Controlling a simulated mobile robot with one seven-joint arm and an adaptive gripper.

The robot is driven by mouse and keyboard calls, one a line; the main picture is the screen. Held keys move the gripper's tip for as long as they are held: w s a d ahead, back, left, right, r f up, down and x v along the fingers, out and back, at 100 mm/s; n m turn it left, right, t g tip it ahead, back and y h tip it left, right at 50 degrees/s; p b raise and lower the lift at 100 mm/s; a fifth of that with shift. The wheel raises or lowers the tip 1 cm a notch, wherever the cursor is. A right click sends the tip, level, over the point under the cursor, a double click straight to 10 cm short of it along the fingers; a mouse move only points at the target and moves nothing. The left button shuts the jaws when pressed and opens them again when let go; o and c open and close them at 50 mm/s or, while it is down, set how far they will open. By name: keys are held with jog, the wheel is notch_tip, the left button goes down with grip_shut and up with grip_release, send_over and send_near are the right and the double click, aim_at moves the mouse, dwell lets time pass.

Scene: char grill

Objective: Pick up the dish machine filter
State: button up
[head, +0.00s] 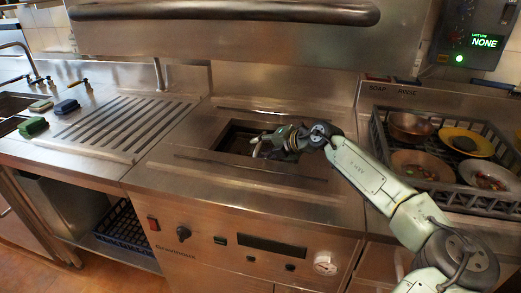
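The dish machine (190,150) is a steel unit in the middle, with a dark rectangular opening (232,136) in its top. The dish machine filter cannot be clearly made out; it may be in this opening, which is dark and partly covered by my arm. My gripper (257,148) is over the right part of the opening, with its fingers pointing left and down. The fingers are small and dark against the opening, so I cannot tell whether they are open or shut, or whether they touch anything.
A raised steel hood with a bar handle (225,11) hangs above the opening. A rack (450,190) with bowls and plates stands at the right. A ridged drainboard (120,125) and sponges (66,106) lie left. A dark crate (122,224) sits on the lower shelf.

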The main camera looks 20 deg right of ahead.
jog(key=shift+x, duration=1.15)
grip_shut()
jog(key=shift+r, duration=0.15)
